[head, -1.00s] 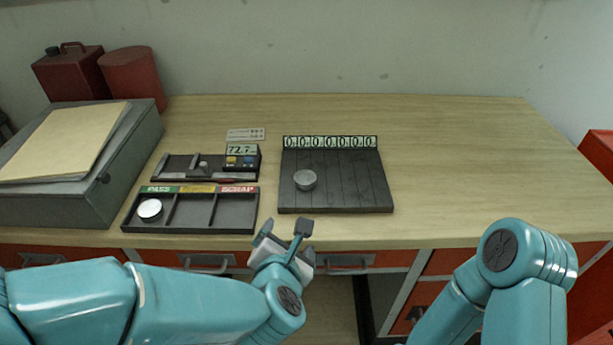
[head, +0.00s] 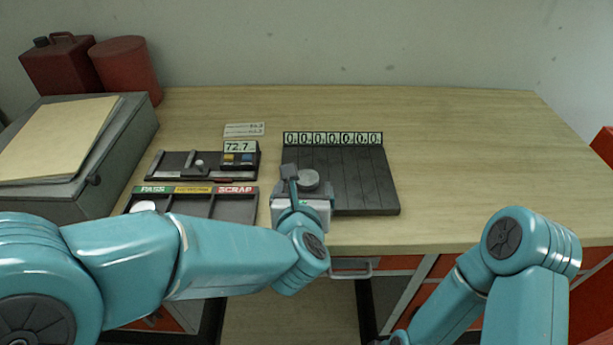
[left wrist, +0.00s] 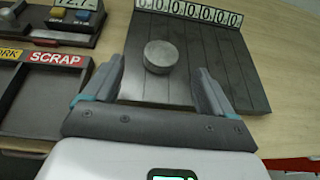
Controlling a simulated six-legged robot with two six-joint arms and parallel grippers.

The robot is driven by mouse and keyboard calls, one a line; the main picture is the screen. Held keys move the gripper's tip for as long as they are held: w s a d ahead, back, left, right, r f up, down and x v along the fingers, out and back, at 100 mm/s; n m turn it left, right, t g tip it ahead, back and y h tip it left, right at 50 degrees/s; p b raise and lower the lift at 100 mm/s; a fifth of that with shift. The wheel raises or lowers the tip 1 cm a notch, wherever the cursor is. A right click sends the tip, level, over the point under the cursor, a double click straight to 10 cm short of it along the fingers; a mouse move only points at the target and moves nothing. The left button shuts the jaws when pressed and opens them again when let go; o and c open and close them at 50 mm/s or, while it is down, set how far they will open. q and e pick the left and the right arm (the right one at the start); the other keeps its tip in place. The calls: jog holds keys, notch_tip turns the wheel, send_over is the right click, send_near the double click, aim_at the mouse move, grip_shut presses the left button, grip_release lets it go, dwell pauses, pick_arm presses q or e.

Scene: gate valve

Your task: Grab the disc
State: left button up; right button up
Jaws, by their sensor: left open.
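A grey metal disc (head: 308,180) lies on the dark grooved board (head: 362,180), near its left side. In the left wrist view the disc (left wrist: 160,56) sits ahead of my left gripper (left wrist: 163,88), between the lines of its two spread fingers and apart from both. My left gripper (head: 298,184) is open and empty, at the front left edge of the board in the head view. A second, pale disc (head: 144,207) lies in the PASS compartment of the sorting tray (head: 258,208), partly hidden by my left arm. My right gripper is out of view.
A gauge with a display reading 72.7 (head: 240,148) stands behind the tray. A row of zero labels (head: 333,138) runs along the board's back. A grey case (head: 120,150) and red cans (head: 126,70) are at left. The table's right side is clear.

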aim_at(307, 175)
pick_arm(q)
jog(key=shift+x, duration=0.75)
jog(key=p+x, duration=0.2)
jog(key=x, duration=0.2)
jog(key=shift+w+d+f, duration=0.15)
jog(key=shift+w+f, duration=0.1)
jog(key=shift+w, duration=0.05)
jog(key=shift+w+f, duration=0.1)
jog(key=c, duration=1.4)
